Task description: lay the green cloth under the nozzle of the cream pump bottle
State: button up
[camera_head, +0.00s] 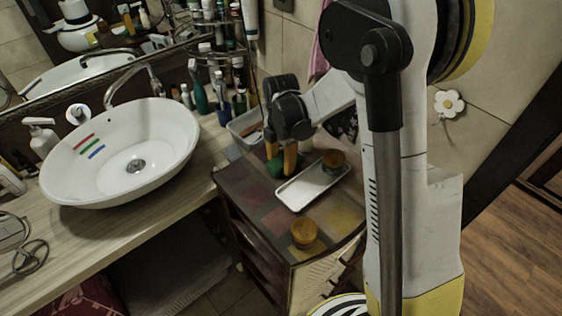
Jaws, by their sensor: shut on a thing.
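My gripper (281,160) is at the far part of the patchwork-topped cabinet, by the left end of a white tray. Its orange fingers point down and are shut on the green cloth (276,168), a small bunched green patch partly hidden by the fingers. I cannot tell whether the cloth still touches the surface below. The cream pump bottle (43,140) stands upright on the counter at the far left, behind the basin's left rim. Its lower part is hidden by the basin, and its nozzle (38,121) is at the top.
The white basin (170,165), with red, green and blue marks inside, and its tap (135,78) lie between bottle and cabinet. The white tray (297,197) and two amber jars (304,236) are on the cabinet. Several bottles and a grey bin (240,128) crowd the counter's back right.

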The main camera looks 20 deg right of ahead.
aim_at(281, 160)
jog(key=o, duration=0.9)
jog(key=s+r+m+t+p, duration=0.1)
jog(key=s+r+m+p, duration=0.15)
jog(key=r, duration=0.65)
jog(key=s+r+m+t+p, duration=0.1)
jog(key=s+r+m+p, duration=0.15)
jog(key=r, duration=0.75)
jog(key=s+r+m+t, duration=0.1)
jog(key=s+m, duration=0.3)
jog(key=m, duration=0.1)
jog(key=s+r+m+t, duration=0.1)
jog(key=s+m+t, duration=0.1)
jog(key=s+m, duration=0.3)
jog(key=s+r+m+t+b, duration=0.1)
jog(key=s+m+t, duration=0.1)
jog(key=s+m, duration=0.3)
jog(key=shift+r+m, duration=0.25)
jog(key=shift+m, duration=0.95)
